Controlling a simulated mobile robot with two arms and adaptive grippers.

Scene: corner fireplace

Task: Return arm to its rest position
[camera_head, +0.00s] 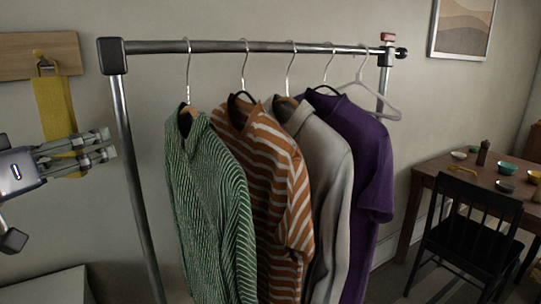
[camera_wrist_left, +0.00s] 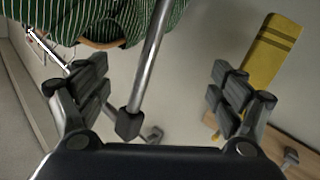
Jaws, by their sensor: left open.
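My left gripper (camera_head: 104,148) is at the left of the head view, left of the clothes rack's post. It is open and empty, with its fingers pointing right. In the left wrist view its two fingers (camera_wrist_left: 168,92) stand wide apart, and the rack post (camera_wrist_left: 152,60) shows between them, beyond the fingertips. I cannot tell whether it touches anything. My right gripper does not show in either view.
A metal rack (camera_head: 240,47) holds a green striped garment (camera_head: 210,205), an orange striped one (camera_head: 265,190), a grey one (camera_head: 325,165) and a purple one (camera_head: 370,150). A yellow cloth (camera_head: 55,110) hangs from a wall hook behind my gripper. A table (camera_head: 430,178) and black chair (camera_head: 470,235) stand right.

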